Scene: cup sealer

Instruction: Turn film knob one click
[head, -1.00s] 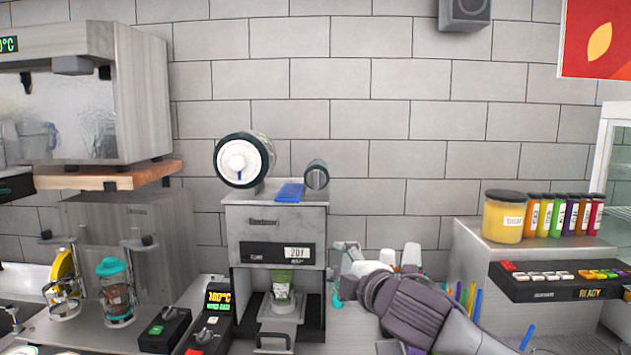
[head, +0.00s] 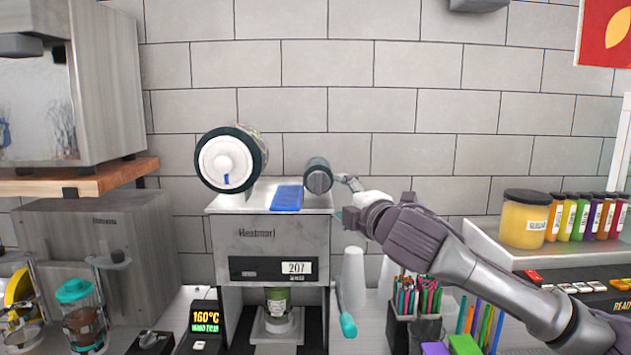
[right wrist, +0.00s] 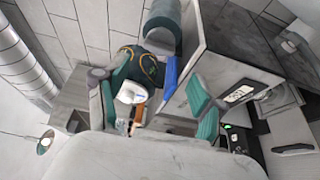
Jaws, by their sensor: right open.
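The film knob (head: 318,177) is a short dark cylinder with a grey ridged face, at the top right of the grey sealer (head: 270,238). The large film roll (head: 228,160), with a white hub, sits at the top left. My right gripper (head: 345,200) is open and empty, just right of the knob, apparently without touching it. In the right wrist view its teal-padded fingers (right wrist: 160,95) are spread. A dark teal cylinder, likely the knob (right wrist: 165,25), lies beyond them. My left gripper is not in view.
A blue piece (head: 287,198) lies on the sealer's top between roll and knob.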

